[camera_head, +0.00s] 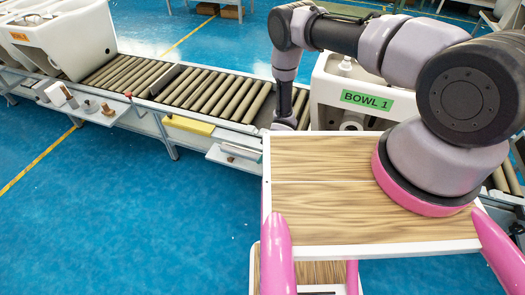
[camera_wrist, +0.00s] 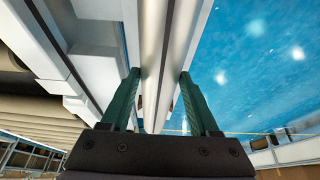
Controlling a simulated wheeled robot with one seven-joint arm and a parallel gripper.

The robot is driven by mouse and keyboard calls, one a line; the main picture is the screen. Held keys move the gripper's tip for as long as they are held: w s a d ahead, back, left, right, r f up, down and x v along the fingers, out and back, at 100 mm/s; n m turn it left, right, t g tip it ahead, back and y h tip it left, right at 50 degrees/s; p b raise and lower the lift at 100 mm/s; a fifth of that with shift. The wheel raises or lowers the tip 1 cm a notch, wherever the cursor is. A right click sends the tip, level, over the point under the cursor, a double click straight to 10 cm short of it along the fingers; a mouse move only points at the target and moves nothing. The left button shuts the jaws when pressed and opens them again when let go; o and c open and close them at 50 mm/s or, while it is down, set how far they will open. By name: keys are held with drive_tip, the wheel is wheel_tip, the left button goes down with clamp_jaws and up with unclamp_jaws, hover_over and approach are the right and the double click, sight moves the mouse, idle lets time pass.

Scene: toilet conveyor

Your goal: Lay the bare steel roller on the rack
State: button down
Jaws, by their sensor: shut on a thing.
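My gripper shows in the wrist view (camera_wrist: 159,85), its two green fingers closed on either side of a long grey metal bar, the bare steel roller (camera_wrist: 152,50). The bar runs between the fingers, and pale rails behind it make its edges hard to tell. In the head view my arm reaches down at the conveyor left of the bowl; my gripper and the roller are hidden there behind the wooden top. A small pale shelf (camera_head: 234,156) hangs at the conveyor's front side; I cannot tell if it is the rack.
Blue floor at left is clear.

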drive_tip(key=shift+a+f, duration=0.1)
drive_tip(key=shift+f, duration=0.7)
drive_tip(key=shift+f, duration=0.2)
drive_tip(key=shift+c, duration=0.6)
unclamp_jaws()
drive_tip(key=shift+f, duration=0.1)
drive_tip(key=shift+r, duration=0.45)
drive_tip(key=v, duration=1.1)
drive_tip(key=shift+s+d+r, duration=0.1)
drive_tip(key=shift+d+r, duration=0.15)
drive_tip(key=shift+d, duration=0.05)
